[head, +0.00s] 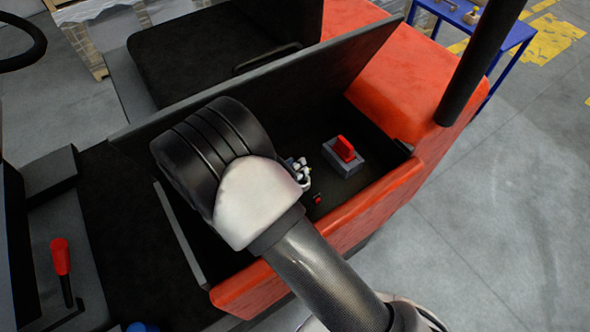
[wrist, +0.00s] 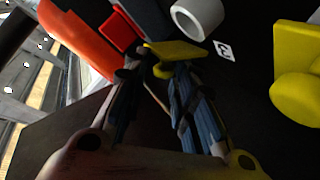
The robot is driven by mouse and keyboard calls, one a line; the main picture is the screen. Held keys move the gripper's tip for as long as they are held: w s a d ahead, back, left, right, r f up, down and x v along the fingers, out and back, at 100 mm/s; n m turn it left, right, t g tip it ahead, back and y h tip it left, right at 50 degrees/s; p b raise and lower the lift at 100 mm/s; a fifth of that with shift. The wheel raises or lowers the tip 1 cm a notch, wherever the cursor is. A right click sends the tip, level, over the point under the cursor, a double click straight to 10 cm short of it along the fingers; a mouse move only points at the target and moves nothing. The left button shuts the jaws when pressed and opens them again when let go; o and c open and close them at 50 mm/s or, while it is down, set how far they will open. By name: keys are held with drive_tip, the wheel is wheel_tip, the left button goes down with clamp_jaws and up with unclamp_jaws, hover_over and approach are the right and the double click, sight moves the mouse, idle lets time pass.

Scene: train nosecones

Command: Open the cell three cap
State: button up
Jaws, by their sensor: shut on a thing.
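In the wrist view, a yellow cap (wrist: 178,52) is at the tips of my gripper (wrist: 146,74). The fingers are close together and shut on the cap, which looks tilted. A white round neck (wrist: 200,17) stands just beyond it, and its top looks uncovered. A small white label (wrist: 223,50) with what looks like a 3, turned, lies beside the neck. Whether the cap still touches the neck is unclear.
A larger yellow part (wrist: 297,88) stands at the right of the wrist view. In the head view, a red switch (head: 344,149) on a grey box and a small red button (head: 318,198) are close to my arm. The raised dark lid (head: 290,85) and orange-red wall (head: 385,195) bound the compartment.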

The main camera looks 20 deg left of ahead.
drive_tip(key=a+n+g, duration=0.1)
drive_tip(key=w+a+n+g+h+b, duration=0.1)
drive_tip(key=shift+w+a+f+n, duration=0.1)
drive_tip(key=shift+w+a+n, duration=0.15)
drive_tip(key=shift+n, duration=0.15)
drive_tip(key=shift+w+a+f+n+g+h+b, duration=0.15)
drive_tip(key=shift+w+a+n+g+h+b, duration=0.1)
drive_tip(key=shift+n+g+h+b, duration=0.2)
drive_tip(key=shift+d+f+n+h, duration=0.1)
drive_tip(key=shift+n+h, duration=0.15)
clamp_jaws()
drive_tip(key=o, duration=0.8)
unclamp_jaws()
drive_tip(key=shift+o, duration=0.6)
drive_tip(key=shift+w, duration=0.1)
drive_tip(key=v, duration=1.2)
